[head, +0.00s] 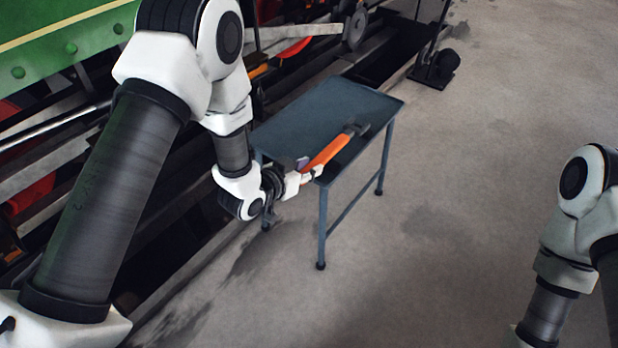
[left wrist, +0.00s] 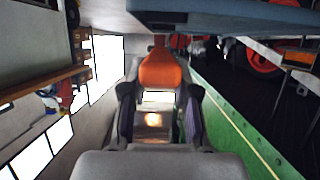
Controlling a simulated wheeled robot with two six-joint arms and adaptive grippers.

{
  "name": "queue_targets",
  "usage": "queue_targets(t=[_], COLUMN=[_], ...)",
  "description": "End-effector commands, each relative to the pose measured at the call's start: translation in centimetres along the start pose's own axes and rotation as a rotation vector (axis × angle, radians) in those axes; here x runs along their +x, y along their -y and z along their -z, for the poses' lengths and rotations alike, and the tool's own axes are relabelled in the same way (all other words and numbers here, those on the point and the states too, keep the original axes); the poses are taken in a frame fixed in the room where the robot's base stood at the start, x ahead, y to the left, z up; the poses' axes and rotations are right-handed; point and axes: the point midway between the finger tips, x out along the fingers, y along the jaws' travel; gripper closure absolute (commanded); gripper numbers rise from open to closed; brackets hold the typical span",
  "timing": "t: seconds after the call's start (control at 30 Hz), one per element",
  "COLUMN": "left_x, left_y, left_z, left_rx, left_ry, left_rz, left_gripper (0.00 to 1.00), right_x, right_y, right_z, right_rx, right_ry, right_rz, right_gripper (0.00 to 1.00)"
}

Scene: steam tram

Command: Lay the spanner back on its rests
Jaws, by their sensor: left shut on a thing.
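The spanner (head: 326,154) has an orange handle and a dark grey head. In the head view it reaches out from my left gripper (head: 309,171) over the blue-grey table (head: 320,106), head end away from me. The gripper is shut on the handle near the table's front edge. In the left wrist view the orange handle of the spanner (left wrist: 160,70) shows between the fingers of my left gripper (left wrist: 158,100). I cannot tell whether the spanner touches the table top. No rests can be made out. My right gripper is out of view.
The green steam tram (head: 65,42) with its rods and wheels runs along the left, close behind the table. A dark stand (head: 434,72) is on the floor at the back. Concrete floor to the right of the table is clear.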

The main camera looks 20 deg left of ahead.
Motion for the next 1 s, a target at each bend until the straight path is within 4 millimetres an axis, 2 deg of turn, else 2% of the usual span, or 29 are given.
queue_targets(t=[0.1, 0.2, 0.3, 0.6, 0.63, 0.7, 1.0], left_x=[1.1, 2.0, 2.4, 2.4, 2.4, 2.4, 2.3], left_y=[0.7, 0.6, 0.6, 0.6, 0.6, 0.6, 0.6], left_z=[0.4, -1.9, -3.0, -3.1, -3.2, -3.1, -3.0], left_rx=[0.0, -0.001, -0.001, -0.001, -0.001, -0.001, -0.001], left_ry=[-0.005, 0.0, -0.001, -0.002, 0.001, 0.001, 0.0], left_rz=[0.001, 0.0, 0.0, 0.0, 0.0, 0.0, 0.0], left_gripper=[1.0, 1.0, 1.0, 1.0, 0.67, 0.45, 0.45], right_x=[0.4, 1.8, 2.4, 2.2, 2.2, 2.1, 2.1], right_y=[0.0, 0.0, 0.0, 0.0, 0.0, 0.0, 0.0], right_z=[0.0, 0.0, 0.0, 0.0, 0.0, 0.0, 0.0], right_rx=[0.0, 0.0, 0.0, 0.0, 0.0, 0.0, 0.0], right_ry=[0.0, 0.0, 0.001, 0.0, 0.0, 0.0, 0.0], right_rz=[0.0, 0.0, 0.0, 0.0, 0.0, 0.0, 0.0], right_gripper=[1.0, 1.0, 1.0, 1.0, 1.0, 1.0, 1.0])
